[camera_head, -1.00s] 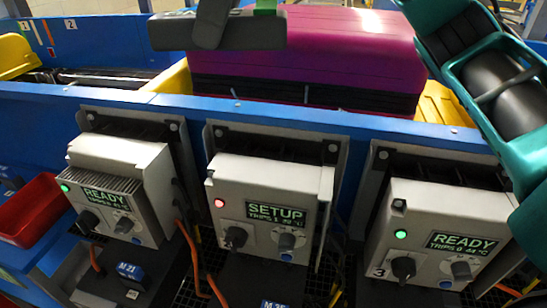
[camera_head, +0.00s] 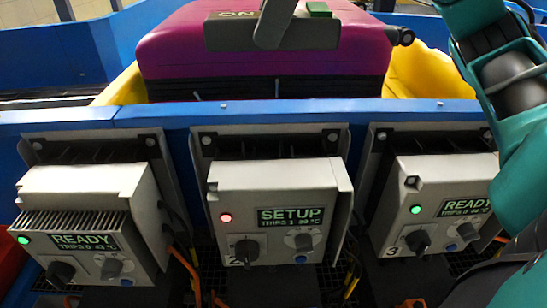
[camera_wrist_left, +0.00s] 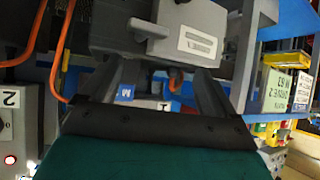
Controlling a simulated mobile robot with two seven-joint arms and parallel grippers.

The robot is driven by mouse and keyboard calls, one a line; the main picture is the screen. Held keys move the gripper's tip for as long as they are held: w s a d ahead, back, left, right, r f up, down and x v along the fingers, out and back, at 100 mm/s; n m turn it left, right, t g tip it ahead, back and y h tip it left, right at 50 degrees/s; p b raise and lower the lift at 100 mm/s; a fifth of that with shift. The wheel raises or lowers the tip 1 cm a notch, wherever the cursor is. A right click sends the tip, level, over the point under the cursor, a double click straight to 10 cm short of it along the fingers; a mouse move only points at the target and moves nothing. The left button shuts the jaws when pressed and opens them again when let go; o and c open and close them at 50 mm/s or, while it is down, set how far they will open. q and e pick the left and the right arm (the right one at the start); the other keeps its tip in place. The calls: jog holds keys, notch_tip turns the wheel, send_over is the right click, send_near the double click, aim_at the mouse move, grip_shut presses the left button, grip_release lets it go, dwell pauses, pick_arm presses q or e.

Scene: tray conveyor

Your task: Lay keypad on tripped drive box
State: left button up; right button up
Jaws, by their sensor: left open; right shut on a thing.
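The tripped drive box (camera_head: 270,190) is the middle grey box. It has a red light, and its screen reads SETUP and TRIPS 1. Nothing lies on its top in the head view. The keypad cannot be made out in these frames. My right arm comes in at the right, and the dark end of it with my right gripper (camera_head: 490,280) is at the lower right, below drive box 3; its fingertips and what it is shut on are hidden. My left gripper (camera_wrist_left: 155,90) is open and empty in the left wrist view, below a grey housing (camera_wrist_left: 170,30) with a pale label.
Drive boxes with green lights reading READY stand left (camera_head: 90,210) and right (camera_head: 440,200). A blue rail (camera_head: 280,110) runs behind them. A purple case (camera_head: 170,45) is beyond it. Orange cables (camera_head: 185,265) run between boxes.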

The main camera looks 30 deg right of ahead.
aim_at(267, 174)
jog(key=f+b, duration=0.1)
jog(key=f, duration=0.5)
jog(key=f+b, duration=0.1)
jog(key=f, duration=0.6)
jog(key=f+b, duration=0.1)
jog(key=f, duration=0.5)
jog(key=shift+s+d+f+b, duration=0.15)
jog(key=shift+d+f+b, duration=0.1)
jog(key=shift+f+b, duration=0.1)
jog(key=shift+f, duration=0.35)
jog(key=o, duration=0.7)
jog(key=shift+b, duration=0.3)
jog(key=shift+o, duration=1.1)
pick_arm(q)
jog(key=shift+w+d+f+h, duration=0.15)
jog(key=shift+w+d+f, duration=0.05)
jog(key=shift+d+f, duration=0.3)
jog(key=shift+w+d+f+h, duration=0.15)
jog(key=shift+w+d+f, duration=0.05)
jog(key=shift+d+f, duration=0.2)
jog(key=shift+r, duration=0.1)
